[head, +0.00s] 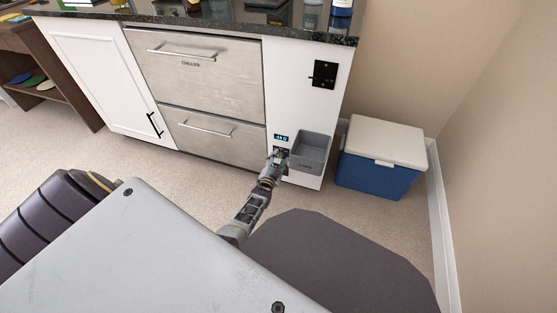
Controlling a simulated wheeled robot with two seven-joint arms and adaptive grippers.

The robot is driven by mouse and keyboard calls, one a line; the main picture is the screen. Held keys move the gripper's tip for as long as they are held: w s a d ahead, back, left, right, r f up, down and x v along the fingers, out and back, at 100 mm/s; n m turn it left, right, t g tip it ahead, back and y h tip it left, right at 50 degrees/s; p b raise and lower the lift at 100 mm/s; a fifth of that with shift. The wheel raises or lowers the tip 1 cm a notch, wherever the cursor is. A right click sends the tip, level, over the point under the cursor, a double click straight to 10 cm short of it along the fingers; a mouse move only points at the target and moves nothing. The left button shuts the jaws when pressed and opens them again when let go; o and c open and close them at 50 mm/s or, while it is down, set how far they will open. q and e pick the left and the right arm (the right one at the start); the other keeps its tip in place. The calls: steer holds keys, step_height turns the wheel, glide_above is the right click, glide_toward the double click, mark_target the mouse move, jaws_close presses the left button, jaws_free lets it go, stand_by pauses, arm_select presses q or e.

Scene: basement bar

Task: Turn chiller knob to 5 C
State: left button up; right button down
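The chiller (195,75) is a pair of steel drawers, the upper one labelled, set in a white cabinet. A small black display (281,138) with blue digits is on the white panel to its right; the digits are too small to read surely. My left gripper (279,155) is at the panel just below the display. The knob cannot be made out; the gripper covers that spot. I cannot tell whether the fingers are open, shut or touching a knob. My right gripper is out of view.
A grey open bin (313,148) is on the panel close to the right of my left gripper. A blue cooler with a white lid (385,142) stands on the floor further right. A black plate (324,74) is above. Carpet (120,160) before the cabinet is clear.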

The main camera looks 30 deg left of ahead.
arm_select(q)
steer(key=shift+s, duration=0.15)
stand_by(0.3)
steer(key=v, duration=0.7)
stand_by(0.5)
steer(key=shift+s+d, duration=0.1)
steer(key=shift+s, duration=0.05)
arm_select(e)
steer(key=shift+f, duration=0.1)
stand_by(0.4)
